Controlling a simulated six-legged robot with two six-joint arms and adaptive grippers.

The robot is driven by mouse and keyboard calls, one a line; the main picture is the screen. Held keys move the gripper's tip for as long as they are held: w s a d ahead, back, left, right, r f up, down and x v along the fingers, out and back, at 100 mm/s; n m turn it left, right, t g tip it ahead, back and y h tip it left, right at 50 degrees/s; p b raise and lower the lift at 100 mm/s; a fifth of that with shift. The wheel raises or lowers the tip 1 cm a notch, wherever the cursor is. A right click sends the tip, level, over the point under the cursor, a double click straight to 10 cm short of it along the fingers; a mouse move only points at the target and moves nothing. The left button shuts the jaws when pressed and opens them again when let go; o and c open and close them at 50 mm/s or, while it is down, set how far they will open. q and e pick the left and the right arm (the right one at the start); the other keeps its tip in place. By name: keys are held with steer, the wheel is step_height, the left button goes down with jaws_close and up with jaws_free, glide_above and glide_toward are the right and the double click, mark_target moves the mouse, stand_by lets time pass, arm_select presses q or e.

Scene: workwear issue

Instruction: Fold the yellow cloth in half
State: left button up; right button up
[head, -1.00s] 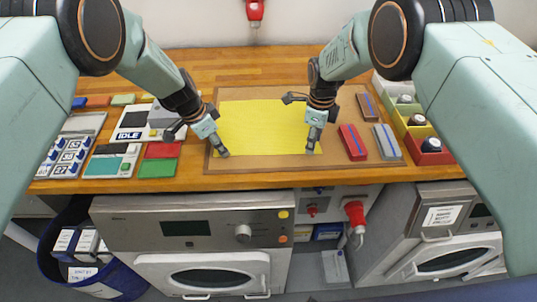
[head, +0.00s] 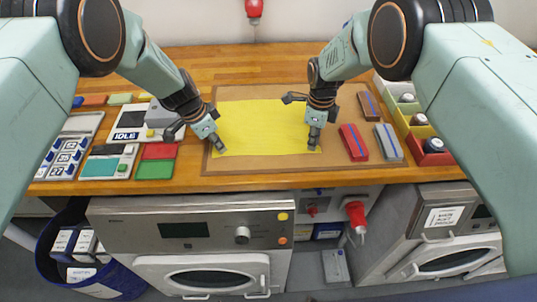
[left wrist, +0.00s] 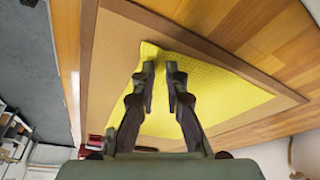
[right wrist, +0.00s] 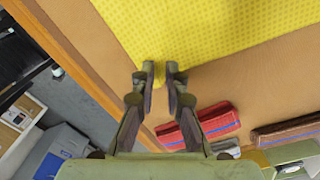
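The yellow cloth (head: 265,125) lies flat and unfolded on a brown board (head: 285,172). My left gripper (head: 222,146) points down at the cloth's near left corner. In the left wrist view (left wrist: 161,70) its fingers are a little apart, with the cloth (left wrist: 215,75) behind them; I see no clear grip. My right gripper (head: 314,145) is at the near right corner. In the right wrist view its fingers (right wrist: 161,72) stand slightly apart, with the corner of the cloth (right wrist: 190,28) between and behind them. Finger contact with the cloth is hard to tell.
Right of the cloth lie a red folded cloth (head: 353,142), a grey one (head: 388,142) and a brown one (head: 369,106). Coloured bins (head: 432,150) stand at the right edge. A device marked IDLE (head: 128,135) and colour swatches (head: 155,169) are at left.

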arm_select(q)
steer(key=shift+s+a, duration=0.1)
steer(key=shift+s, duration=0.1)
steer(key=shift+c, duration=0.7)
arm_select(e)
steer(key=shift+s+a+r, duration=0.1)
steer(key=shift+s, duration=0.1)
steer(key=shift+c, duration=0.8)
arm_select(q)
jaws_close()
arm_select(e)
jaws_close()
arm_select(q)
steer(key=shift+w+f, duration=0.1)
steer(key=shift+w, duration=0.15)
arm_select(e)
steer(key=shift+w+f, duration=0.2)
steer(key=shift+w, duration=0.05)
arm_select(q)
steer(key=shift+s, duration=0.15)
arm_select(e)
steer(key=shift+s+r, duration=0.15)
steer(key=shift+s, duration=0.05)
steer(key=shift+w, duration=0.15)
